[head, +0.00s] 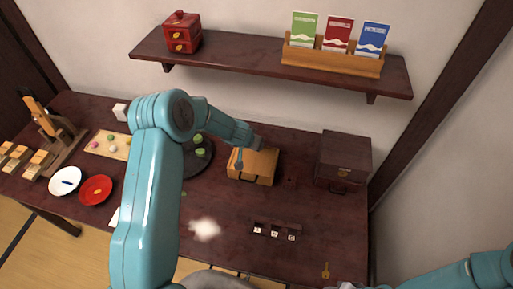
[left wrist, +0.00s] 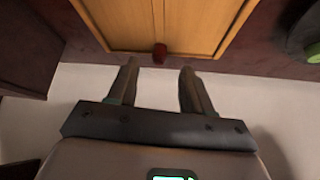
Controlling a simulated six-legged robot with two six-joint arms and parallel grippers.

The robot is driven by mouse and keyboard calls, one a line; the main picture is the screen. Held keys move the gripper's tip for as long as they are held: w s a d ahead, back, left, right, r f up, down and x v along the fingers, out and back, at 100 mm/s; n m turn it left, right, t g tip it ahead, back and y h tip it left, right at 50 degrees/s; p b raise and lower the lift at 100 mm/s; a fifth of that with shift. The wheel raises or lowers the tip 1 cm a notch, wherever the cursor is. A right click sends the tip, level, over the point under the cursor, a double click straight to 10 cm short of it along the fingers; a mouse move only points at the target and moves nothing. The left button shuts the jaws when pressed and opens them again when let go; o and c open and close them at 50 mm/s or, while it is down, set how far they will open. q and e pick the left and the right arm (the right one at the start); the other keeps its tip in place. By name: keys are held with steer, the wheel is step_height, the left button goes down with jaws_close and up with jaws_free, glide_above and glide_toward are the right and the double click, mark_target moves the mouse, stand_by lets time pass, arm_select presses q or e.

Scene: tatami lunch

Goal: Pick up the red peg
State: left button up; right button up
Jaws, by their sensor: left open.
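The red peg (left wrist: 160,53) shows in the left wrist view as a small dark red stub at the edge of a wooden box (left wrist: 170,25). My left gripper (left wrist: 158,68) is open, with one finger to each side of the peg and the tips just short of it. In the head view my left gripper (head: 243,155) is over the wooden box (head: 262,166) on the table; I cannot make out the peg there. My right arm shows at the lower right, but its gripper is out of the picture.
A dark chest (head: 343,160) stands right of the box, and a round dark tray (head: 197,160) left of it. A shelf (head: 230,59) hangs above on the wall. A small dark holder (head: 274,231) lies in front. The table between is mostly clear.

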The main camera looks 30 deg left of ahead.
arm_select(q)
steer(key=x, duration=0.3)
steer(key=shift+w+f, duration=0.15)
steer(key=shift+w, duration=0.1)
steer(key=shift+s+r, duration=0.3)
steer(key=shift+s, duration=0.05)
steer(key=shift+w+f, duration=0.3)
steer(key=c, duration=0.9)
steer(key=shift+s+r, duration=0.15)
steer(key=shift+s, duration=0.05)
jaws_close()
steer(key=shift+w, duration=0.1)
arm_select(e)
steer(key=shift+w, duration=0.1)
arm_select(q)
steer(key=shift+p, duration=0.3)
